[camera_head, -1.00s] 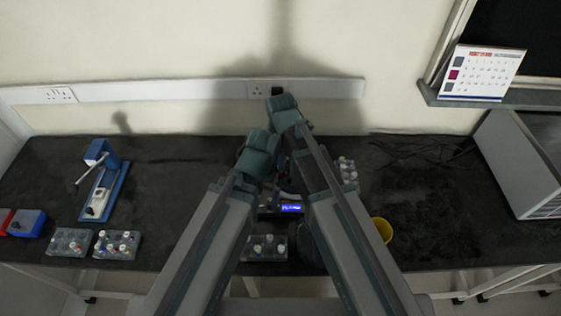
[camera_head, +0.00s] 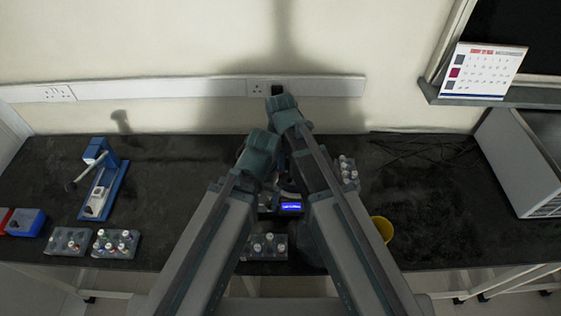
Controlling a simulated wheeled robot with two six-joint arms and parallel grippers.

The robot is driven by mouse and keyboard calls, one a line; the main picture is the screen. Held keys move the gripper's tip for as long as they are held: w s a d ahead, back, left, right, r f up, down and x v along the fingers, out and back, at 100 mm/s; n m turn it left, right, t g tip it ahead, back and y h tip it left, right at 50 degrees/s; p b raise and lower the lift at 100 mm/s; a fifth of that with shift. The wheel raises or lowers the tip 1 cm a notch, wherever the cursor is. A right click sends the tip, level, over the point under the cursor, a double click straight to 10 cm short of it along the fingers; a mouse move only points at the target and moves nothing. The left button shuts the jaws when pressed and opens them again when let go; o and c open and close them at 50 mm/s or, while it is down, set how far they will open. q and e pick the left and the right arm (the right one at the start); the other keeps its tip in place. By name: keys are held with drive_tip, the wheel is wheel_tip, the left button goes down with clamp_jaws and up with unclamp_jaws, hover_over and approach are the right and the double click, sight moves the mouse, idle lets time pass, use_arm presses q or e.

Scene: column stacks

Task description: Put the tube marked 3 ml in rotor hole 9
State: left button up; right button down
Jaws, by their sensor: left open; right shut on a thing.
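The centrifuge (camera_head: 290,208), with a lit blue display, stands between my two forearms. My wrists and arms cover most of it, and its rotor and hole 9 cannot be made out. My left gripper (camera_head: 287,188) is the lower one, open, mostly hidden beside its wrist above the centrifuge. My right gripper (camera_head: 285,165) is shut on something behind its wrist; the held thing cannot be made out. Racks with capped tubes stand on the bench: a front rack (camera_head: 263,254), a rack right of my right wrist (camera_head: 352,184), and two at the left. No 3 ml marking is readable.
Left racks (camera_head: 66,250) and (camera_head: 115,253) sit near the front edge. A blue-and-white device (camera_head: 97,190) and a red-and-blue box (camera_head: 25,222) are at the left. A yellow cup (camera_head: 382,229) stands right of my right arm. A grey box (camera_head: 520,165) and dark cables (camera_head: 425,147) are farther right.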

drive_tip(key=shift+f, duration=0.2)
drive_tip(key=shift+f+b, duration=1.2)
drive_tip(key=shift+b, duration=0.2)
drive_tip(key=c, duration=0.7)
unclamp_jaws()
drive_tip(key=shift+o, duration=0.3)
drive_tip(key=shift+o, duration=1.4)
drive_tip(key=shift+r, duration=0.1)
